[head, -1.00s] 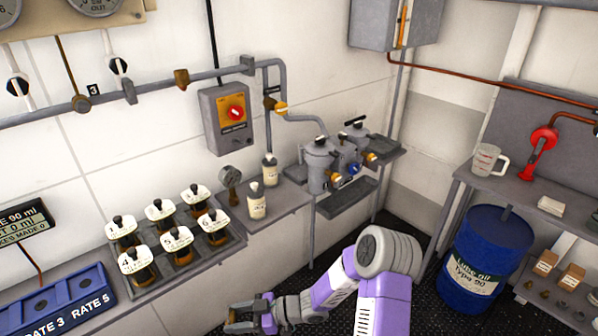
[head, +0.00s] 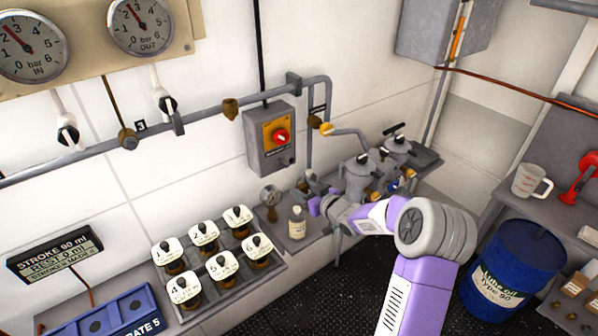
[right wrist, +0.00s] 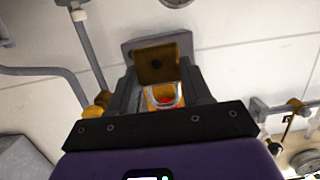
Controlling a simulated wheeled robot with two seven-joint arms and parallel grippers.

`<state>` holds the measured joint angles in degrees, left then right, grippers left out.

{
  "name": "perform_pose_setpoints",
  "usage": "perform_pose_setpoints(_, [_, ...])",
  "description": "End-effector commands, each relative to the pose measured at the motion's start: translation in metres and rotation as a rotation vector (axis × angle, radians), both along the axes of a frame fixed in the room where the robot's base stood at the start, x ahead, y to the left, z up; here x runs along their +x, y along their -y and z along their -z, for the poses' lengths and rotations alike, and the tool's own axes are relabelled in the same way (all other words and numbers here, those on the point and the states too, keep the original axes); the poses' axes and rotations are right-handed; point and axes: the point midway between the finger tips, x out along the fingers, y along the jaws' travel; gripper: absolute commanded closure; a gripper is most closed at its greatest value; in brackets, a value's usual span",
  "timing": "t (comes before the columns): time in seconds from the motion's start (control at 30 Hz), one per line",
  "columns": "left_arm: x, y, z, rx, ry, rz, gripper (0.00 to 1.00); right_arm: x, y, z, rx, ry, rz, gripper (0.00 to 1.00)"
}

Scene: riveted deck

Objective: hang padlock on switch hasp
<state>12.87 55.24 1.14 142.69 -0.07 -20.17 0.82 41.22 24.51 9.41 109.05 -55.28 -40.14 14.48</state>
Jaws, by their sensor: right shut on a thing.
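The switch box (head: 270,140) is grey with a yellow plate and a red rotary knob (head: 281,136), mounted on the wall. I cannot make out its hasp clearly. My right gripper (head: 308,184) is below the box, above the bench. In the right wrist view, which looks upside down, my right gripper (right wrist: 160,88) is shut on a brass padlock (right wrist: 157,62). The padlock's shackle (right wrist: 181,98) points down in that picture, with yellow and red of the switch seen behind it. The shackle appears apart from the switch, though the depth is unclear. My left gripper is out of view.
A pipe (head: 210,103) with valves runs along the wall beside the box. Filter housings (head: 358,175) stand right of my gripper. Several labelled jars (head: 205,232) stand further left.

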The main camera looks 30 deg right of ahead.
Motion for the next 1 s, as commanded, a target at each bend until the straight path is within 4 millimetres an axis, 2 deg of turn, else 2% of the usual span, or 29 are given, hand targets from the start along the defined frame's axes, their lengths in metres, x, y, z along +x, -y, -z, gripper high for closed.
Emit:
perform_pose_setpoints(0.03, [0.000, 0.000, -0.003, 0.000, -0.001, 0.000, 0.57, 0.001, 0.004, -0.007, 0.000, 0.002, 0.012, 0.84])
perform_pose_setpoints(0.1, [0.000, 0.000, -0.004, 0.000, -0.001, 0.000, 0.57, 0.002, 0.006, -0.009, 0.000, 0.001, 0.021, 0.84])
perform_pose_setpoints(0.27, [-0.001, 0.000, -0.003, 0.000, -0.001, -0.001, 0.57, 0.007, 0.006, -0.008, 0.000, 0.000, 0.023, 0.84])
perform_pose_setpoints(1.0, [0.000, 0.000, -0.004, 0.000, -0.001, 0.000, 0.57, 0.051, 0.002, -0.004, 0.001, 0.002, 0.021, 0.84])
